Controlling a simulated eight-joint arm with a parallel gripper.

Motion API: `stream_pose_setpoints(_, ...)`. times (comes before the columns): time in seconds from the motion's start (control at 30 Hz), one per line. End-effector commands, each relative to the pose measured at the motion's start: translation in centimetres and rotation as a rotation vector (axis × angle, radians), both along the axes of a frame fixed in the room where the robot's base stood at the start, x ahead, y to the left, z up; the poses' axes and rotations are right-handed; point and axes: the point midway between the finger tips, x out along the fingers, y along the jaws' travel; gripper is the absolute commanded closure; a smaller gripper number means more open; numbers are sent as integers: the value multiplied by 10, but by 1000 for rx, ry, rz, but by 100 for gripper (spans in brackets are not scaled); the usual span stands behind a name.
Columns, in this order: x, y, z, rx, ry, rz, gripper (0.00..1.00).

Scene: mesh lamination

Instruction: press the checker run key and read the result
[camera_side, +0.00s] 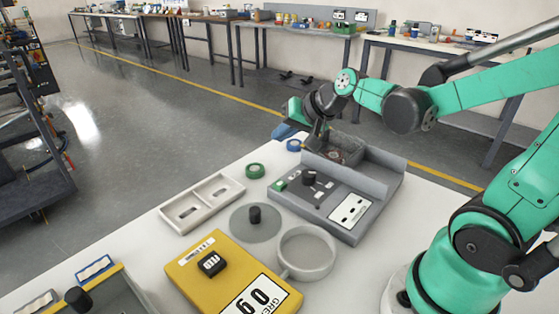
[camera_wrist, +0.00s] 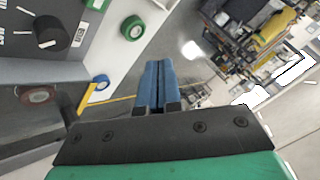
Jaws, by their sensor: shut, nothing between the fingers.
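A grey device (camera_side: 340,232) stands on the white table, with a black knob (camera_side: 309,178), a small green key (camera_side: 279,186) near its left corner and a white marked plate. Which key is the run key cannot be told. The yellow unit (camera_side: 185,270), with a black block on top and a large printed label, stands at the front. My gripper has blue fingers pressed together in the wrist view (camera_wrist: 158,80), empty, beyond the grey device's far side. The knob also shows in the wrist view (camera_wrist: 48,32). No readable result shows.
A walled bin (camera_side: 352,148) at the device's back holds a reddish disc (camera_wrist: 38,95). Green (camera_side: 254,170) and blue (camera_side: 294,145) rings, a two-slot tray (camera_side: 222,184), a grey disc with a black knob (camera_side: 240,228) and a round dish (camera_side: 306,252) crowd the table.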

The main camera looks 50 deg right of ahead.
Motion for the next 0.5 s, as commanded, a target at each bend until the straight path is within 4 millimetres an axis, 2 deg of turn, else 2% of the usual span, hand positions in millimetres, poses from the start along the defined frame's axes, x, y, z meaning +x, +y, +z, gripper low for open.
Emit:
stream_pose_setpoints(0.27, 1, 0, -10, -1, 1, 2, 100)
stream_pose_setpoints(0.5, 1, 0, -40, -1, 1, 2, 100)
